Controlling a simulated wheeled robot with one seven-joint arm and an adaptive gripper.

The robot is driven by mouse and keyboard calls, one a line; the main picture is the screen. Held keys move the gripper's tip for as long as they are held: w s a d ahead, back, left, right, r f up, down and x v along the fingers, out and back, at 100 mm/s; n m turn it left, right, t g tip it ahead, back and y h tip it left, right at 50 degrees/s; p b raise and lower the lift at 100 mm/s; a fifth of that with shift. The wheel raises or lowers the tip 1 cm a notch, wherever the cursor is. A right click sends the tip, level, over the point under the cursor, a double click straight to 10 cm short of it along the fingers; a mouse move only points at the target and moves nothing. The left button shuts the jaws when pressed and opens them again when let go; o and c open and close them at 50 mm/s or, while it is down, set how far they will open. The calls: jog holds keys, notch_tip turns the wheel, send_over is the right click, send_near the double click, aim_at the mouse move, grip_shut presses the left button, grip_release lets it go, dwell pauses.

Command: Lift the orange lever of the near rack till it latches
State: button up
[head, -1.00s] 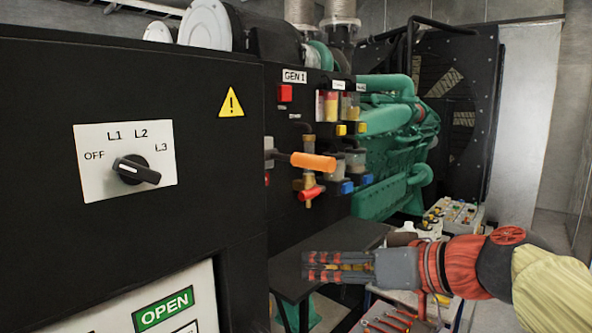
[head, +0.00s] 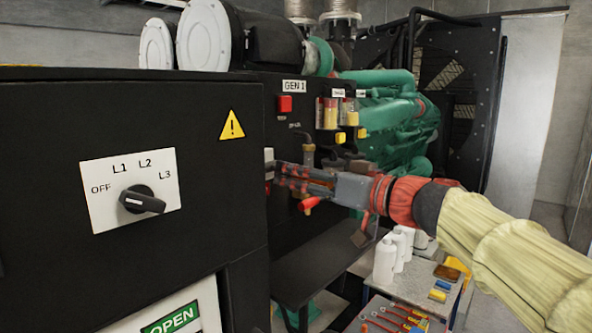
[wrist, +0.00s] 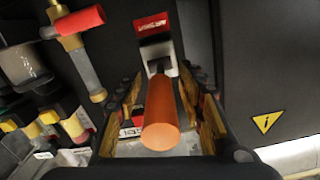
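The orange lever (wrist: 160,122) sticks out from a white and red mount (wrist: 155,40) on the black panel marked GEN 1. In the wrist view its round end points toward the camera. My gripper (wrist: 165,105) is open, with one finger on each side of the lever and gaps visible between fingers and handle. In the head view my gripper (head: 292,178) reaches left to the panel, and its fingers cover most of the lever. The mount (head: 268,162) shows just beyond the fingertips.
A red-handled valve (head: 309,204) sits just below my gripper, close to it. Filter bowls (head: 328,112) are mounted above right. A dark shelf (head: 310,275) lies below. White bottles (head: 385,260) and tools stand on a cart at lower right. A black cabinet (head: 60,230) with a rotary switch fills the left.

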jog(key=shift+w+a, duration=0.15)
jog(key=shift+a, duration=0.05)
jog(key=shift+c, duration=0.5)
grip_shut()
dwell(0.4)
